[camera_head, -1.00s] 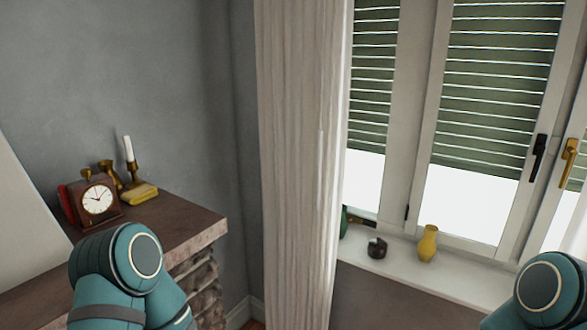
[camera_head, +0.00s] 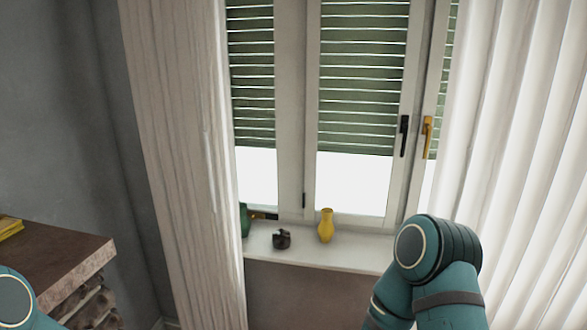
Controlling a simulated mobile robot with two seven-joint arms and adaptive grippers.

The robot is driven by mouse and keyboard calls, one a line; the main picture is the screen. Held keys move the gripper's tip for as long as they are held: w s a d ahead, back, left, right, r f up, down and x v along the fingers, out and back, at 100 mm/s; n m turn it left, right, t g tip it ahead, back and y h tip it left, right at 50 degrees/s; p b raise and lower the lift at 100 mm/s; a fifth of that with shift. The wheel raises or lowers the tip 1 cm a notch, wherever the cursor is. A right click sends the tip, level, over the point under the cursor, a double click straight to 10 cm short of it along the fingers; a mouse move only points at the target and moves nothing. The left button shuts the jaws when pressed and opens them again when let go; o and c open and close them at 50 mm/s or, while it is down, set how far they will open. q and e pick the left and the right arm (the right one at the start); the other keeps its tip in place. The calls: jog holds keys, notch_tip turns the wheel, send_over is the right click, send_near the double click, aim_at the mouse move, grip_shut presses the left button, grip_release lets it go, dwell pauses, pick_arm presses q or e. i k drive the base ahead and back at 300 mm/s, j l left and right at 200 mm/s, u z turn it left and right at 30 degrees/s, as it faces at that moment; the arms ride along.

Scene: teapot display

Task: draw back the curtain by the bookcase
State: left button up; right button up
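A pale curtain (camera_head: 180,150) hangs gathered at the left side of the window. A second white curtain (camera_head: 520,160) hangs spread in folds over the right side of the window. No bookcase is visible, so I cannot tell which curtain is beside it. My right arm stands at the lower right, in front of the sill and the edge of the right curtain. A small part of my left arm shows at the lower left corner. Neither gripper is in view.
The window sill (camera_head: 350,258) holds a yellow vase (camera_head: 326,226), a small dark object (camera_head: 282,239) and a green vase (camera_head: 245,219). A brown-topped ledge with a stone side (camera_head: 60,250) stands at the left, with a yellow book (camera_head: 10,229) on it.

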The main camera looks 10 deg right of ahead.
aim_at(472, 39)
jog(key=l+z, duration=0.1)
jog(key=z, duration=0.35)
jog(key=i+z, duration=0.15)
jog(key=z, duration=0.3)
jog(key=l+z, duration=0.1)
jog(key=z, duration=0.35)
jog(key=i+j, duration=0.05)
